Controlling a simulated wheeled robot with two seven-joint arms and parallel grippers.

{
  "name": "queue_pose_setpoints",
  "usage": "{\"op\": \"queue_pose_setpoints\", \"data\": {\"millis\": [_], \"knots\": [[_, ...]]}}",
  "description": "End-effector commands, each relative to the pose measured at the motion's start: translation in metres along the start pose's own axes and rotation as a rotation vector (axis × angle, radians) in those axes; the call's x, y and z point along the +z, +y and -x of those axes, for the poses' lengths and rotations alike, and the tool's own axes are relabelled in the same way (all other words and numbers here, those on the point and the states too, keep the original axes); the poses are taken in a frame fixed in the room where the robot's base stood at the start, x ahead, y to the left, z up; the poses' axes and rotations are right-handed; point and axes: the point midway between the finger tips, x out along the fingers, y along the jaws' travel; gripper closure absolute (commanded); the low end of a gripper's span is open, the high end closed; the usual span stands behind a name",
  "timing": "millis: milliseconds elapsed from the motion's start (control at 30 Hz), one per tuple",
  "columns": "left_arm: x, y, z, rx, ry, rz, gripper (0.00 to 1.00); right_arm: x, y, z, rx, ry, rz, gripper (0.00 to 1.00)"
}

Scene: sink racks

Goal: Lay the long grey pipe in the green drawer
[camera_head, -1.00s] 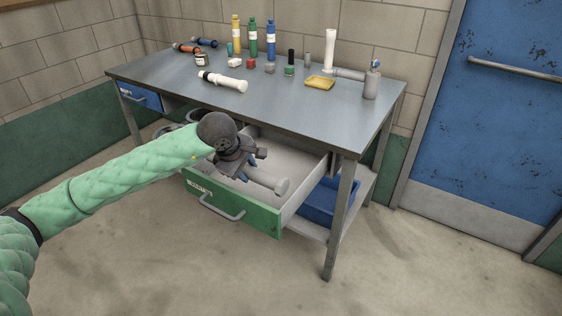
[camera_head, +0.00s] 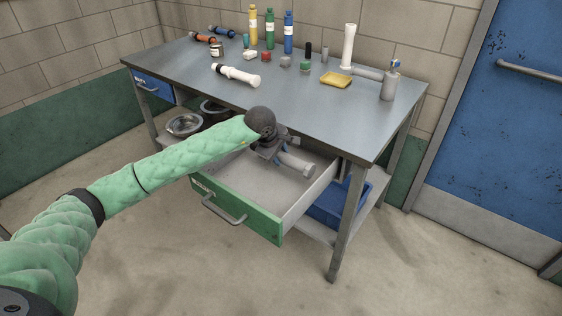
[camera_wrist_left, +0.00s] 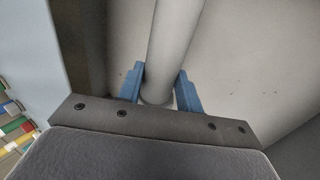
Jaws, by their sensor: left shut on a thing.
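The green drawer (camera_head: 235,209) stands pulled out from under the workbench, with its pale inside open to view. My left gripper (camera_head: 282,162) is over the back part of the drawer, shut on the long grey pipe (camera_head: 298,166). In the left wrist view the pipe (camera_wrist_left: 174,38) runs away between the two blue fingers (camera_wrist_left: 160,88), with a pale surface behind it. The gripper hides part of the pipe in the head view. I cannot tell whether the pipe touches the drawer floor. My right gripper is not in view.
The workbench top (camera_head: 300,105) overhangs the drawer's back. A blue bin (camera_head: 325,207) sits on the shelf right of the drawer, metal bowls (camera_head: 185,124) to the left. The drawer's front floor is clear.

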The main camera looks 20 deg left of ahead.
Motion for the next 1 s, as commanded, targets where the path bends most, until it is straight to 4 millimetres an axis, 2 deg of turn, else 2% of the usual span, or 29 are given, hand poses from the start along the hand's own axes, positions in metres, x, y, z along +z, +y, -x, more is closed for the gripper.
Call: {"op": "queue_pose_setpoints", "data": {"millis": [200, 367, 500, 600, 1000], "knots": [[-0.004, 0.007, -0.013, 0.0, 0.0, 0.0, 0.92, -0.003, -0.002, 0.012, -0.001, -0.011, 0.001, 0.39], [-0.004, 0.002, -0.023, -0.001, 0.0, 0.0, 0.92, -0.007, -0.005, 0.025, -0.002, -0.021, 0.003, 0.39], [-0.003, -0.007, -0.039, -0.001, -0.001, 0.0, 0.92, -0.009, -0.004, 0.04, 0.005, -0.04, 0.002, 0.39], [-0.004, -0.011, -0.047, -0.001, 0.0, 0.0, 0.92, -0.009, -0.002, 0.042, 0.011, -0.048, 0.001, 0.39], [-0.004, -0.012, -0.049, 0.0, 0.0, -0.001, 0.92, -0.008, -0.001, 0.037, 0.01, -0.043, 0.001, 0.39]]}}
